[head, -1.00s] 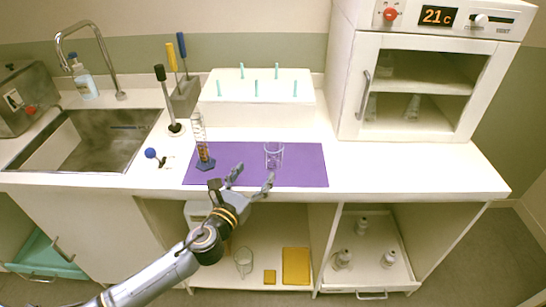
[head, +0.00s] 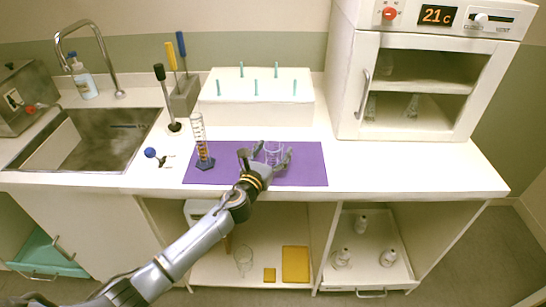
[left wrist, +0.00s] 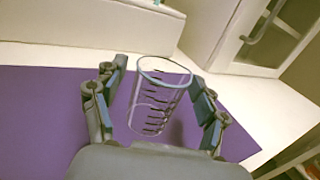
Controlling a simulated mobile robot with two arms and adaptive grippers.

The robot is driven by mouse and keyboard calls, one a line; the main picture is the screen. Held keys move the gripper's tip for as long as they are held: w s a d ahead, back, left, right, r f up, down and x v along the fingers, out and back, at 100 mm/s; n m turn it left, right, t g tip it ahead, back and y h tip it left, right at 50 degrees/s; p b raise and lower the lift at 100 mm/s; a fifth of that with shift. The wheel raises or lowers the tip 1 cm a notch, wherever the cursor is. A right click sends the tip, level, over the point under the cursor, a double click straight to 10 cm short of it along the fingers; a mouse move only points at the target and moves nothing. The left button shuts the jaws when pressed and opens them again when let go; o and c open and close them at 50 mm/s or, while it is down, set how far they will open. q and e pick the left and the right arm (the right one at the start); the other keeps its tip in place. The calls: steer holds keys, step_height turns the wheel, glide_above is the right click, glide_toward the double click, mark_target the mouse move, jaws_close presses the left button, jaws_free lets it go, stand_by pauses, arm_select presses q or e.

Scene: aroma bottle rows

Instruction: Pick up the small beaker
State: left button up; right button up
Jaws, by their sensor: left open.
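The small beaker (head: 273,152) is clear glass and stands upright on the purple mat (head: 305,175). In the left wrist view the beaker (left wrist: 158,98) shows dark graduation marks and stands between my two fingers. My left gripper (head: 265,157) is open, with one finger on each side of the beaker. In the left wrist view my left gripper (left wrist: 158,112) shows a gap between each finger and the glass near the fingertips. My right gripper is not in view.
A graduated cylinder (head: 201,145) with amber contents stands on the mat to the left. A white peg rack (head: 257,103) is behind the mat. The sink (head: 85,140) is at left, a glass-fronted cabinet (head: 400,130) at right. The counter right of the mat is clear.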

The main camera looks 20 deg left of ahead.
arm_select(q)
steer(key=shift+c, duration=0.4)
steer(key=c, duration=1.1)
steer(key=shift+c, duration=0.3)
steer(key=shift+r, duration=0.15)
